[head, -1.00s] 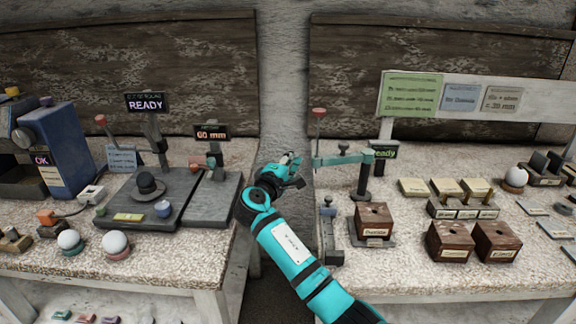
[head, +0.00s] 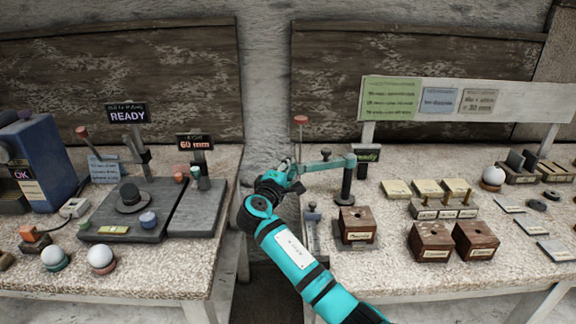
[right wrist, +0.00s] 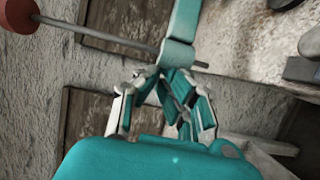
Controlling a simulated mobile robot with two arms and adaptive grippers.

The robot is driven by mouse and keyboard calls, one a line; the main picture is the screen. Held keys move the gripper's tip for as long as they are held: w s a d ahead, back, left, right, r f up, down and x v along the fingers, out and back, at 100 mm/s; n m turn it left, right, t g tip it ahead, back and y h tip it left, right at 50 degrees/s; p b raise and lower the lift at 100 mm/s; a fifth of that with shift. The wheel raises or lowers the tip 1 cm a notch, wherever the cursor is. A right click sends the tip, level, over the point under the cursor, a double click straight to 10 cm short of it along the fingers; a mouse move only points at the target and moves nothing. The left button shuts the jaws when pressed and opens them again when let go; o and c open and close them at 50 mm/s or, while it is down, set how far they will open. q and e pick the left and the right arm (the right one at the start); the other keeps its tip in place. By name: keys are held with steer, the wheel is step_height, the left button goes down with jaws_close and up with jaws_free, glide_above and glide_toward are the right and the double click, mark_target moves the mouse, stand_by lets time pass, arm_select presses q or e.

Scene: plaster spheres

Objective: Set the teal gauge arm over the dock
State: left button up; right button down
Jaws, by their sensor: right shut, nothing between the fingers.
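The teal gauge arm (head: 330,164) is a flat bar on a dark post (head: 347,187) on the right table, pointing left past the table's edge. A thin rod with a red knob (head: 300,120) stands at its free end. In the right wrist view the teal bar (right wrist: 182,30) and red knob (right wrist: 18,15) are just beyond my fingers. My right gripper (head: 291,174) is shut and empty beside the bar's free end; I cannot tell if they touch. No readable label marks the dock; a wooden block (head: 357,224) sits on a dark base near the post. My left gripper is out of view.
The left table holds a dark platform (head: 125,229) with a black disc, two white spheres (head: 54,257) and sign posts. On the right table stand wooden blocks (head: 431,242), a peg rack (head: 443,210) and pale plates. A gap separates the tables.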

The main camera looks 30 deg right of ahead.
steer(key=shift+s, duration=0.1)
steer(key=s+d+n+t+y+p, duration=0.2)
steer(key=s+n+y+p, duration=0.1)
steer(key=s+n+y, duration=0.1)
steer(key=s+d+n+t+y+p, duration=0.1)
steer(key=s+n+t+y+p, duration=0.1)
steer(key=s+n+y, duration=0.2)
steer(key=s+d+n+t+y+p, duration=0.2)
steer(key=s+n+t+y+p, duration=0.1)
steer(key=s+y, duration=0.6)
steer(key=shift+s+d+r+n+p, duration=0.1)
steer(key=shift+s+d+n+p, duration=0.1)
steer(key=shift+s+n, duration=0.3)
steer(key=shift+s+d+n+p, duration=0.1)
steer(key=shift+s+n+p, duration=0.1)
steer(key=shift+s, duration=0.5)
steer(key=shift+s+d+p, duration=0.3)
steer(key=shift+s+d, duration=0.35)
steer(key=shift+d, duration=0.3)
steer(key=shift+d, duration=0.1)
